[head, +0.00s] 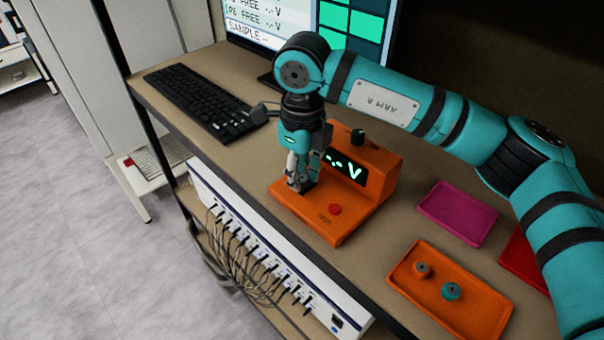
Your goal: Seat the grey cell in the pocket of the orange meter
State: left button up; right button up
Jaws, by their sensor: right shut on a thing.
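The orange meter (352,213) stands on the bench, with a display reading "-.- V", a red button on its low front deck and a dark knob on top. My right gripper (297,184) points down over the left part of that deck, where the pocket seems to be. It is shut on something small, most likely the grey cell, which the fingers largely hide. I cannot tell whether the cell is in the pocket or just above it. My left gripper is not in view.
A keyboard (203,103), mouse (259,113) and monitor (353,22) are behind.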

jog(key=shift+s+f, duration=0.2)
jog(key=shift+f, duration=0.35)
dwell(0.4)
jog(key=o, duration=1)
jog(key=shift+w, duration=0.15)
jog(key=shift+o, duration=0.2)
jog(key=shift+r, duration=0.15)
